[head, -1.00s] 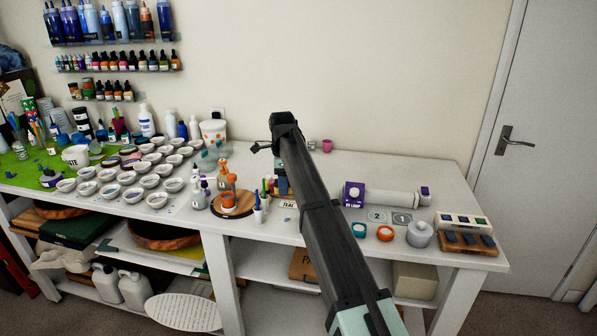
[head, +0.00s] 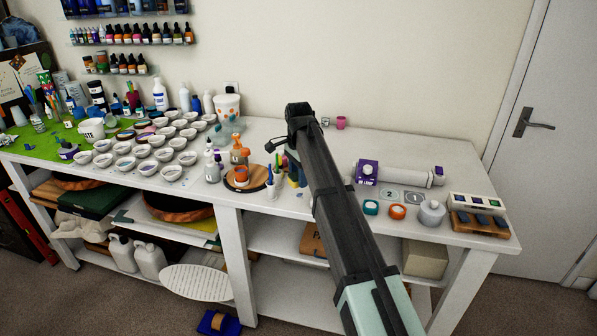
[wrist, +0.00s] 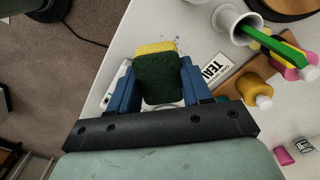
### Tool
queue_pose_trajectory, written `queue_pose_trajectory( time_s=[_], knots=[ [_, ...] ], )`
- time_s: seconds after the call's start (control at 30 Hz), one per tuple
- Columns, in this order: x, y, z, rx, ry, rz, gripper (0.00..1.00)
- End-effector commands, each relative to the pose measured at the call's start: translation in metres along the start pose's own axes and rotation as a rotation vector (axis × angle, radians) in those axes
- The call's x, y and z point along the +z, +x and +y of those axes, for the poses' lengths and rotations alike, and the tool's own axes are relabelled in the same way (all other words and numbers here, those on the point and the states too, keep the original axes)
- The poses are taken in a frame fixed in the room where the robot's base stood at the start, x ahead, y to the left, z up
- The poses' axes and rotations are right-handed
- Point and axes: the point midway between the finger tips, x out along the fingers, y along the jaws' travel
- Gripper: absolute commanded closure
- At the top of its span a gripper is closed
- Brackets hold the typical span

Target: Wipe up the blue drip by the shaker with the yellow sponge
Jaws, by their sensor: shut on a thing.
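In the wrist view, my gripper (wrist: 158,72) is shut on the yellow sponge (wrist: 155,47), whose dark green scouring side faces the camera. Small blue-violet specks (wrist: 178,42) show on the white table just beyond the sponge's yellow edge. The sponge hides part of the table there, and I cannot tell whether it touches the surface. In the head view, my blue gripper fingers (head: 296,178) show low over the table, partly behind my arm. I cannot pick out the shaker for certain.
In the wrist view, a white cup (wrist: 228,22) with a green tool, a yellow bottle (wrist: 253,88) and a name card (wrist: 214,70) stand close to the right of the sponge. The table's edge is to the left. Several small dishes (head: 172,172) crowd the table's left side.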

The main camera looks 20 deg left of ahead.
Motion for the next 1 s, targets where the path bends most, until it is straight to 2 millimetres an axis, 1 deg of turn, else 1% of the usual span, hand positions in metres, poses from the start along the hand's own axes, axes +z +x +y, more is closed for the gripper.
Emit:
queue_pose_trajectory(
  time_s=[0.1,0.53,0.63,0.67,0.8,0.83,0.93,1.0],
  knots=[
    [0.0,0.012,0.001,0.0,0.001,0.0,0.76],
    [0.0,0.051,0.0,0.001,0.002,0.0,0.76],
    [-0.001,0.066,-0.002,0.001,0.002,0.0,0.76],
    [-0.004,0.06,-0.006,-0.002,0.003,0.001,0.79],
    [-0.014,0.064,-0.015,0.0,0.003,0.0,0.8],
    [-0.016,0.061,-0.017,-0.001,0.003,0.001,0.8],
    [-0.022,0.064,-0.023,0.0,0.003,0.0,0.8],
    [-0.027,0.062,-0.028,-0.001,0.003,0.001,0.8]
  ],
)
